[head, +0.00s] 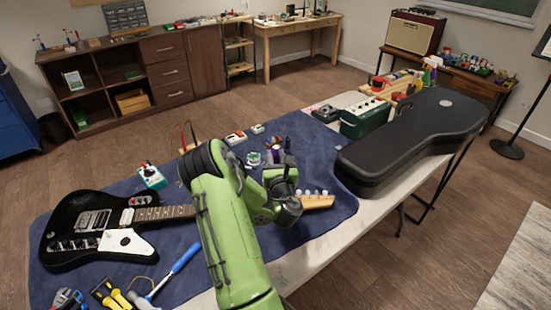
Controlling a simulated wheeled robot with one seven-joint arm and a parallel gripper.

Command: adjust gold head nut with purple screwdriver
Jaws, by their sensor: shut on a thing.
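A black electric guitar (78,238) with a white pickguard lies on the dark blue mat (331,232). Its neck runs to the right, passing behind my green arm. The light wood headstock (318,201) with pale tuners shows just right of my wrist. The gold head nut cannot be made out; my arm hides that part of the neck. My gripper (281,166) is beyond the wrist, above the mat, and is shut on the purple screwdriver (289,158). Only a small purple part of it shows, and its tip is hidden.
A large black guitar case (412,140) lies on the table to the right. Bare mat lies right of the headstock.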

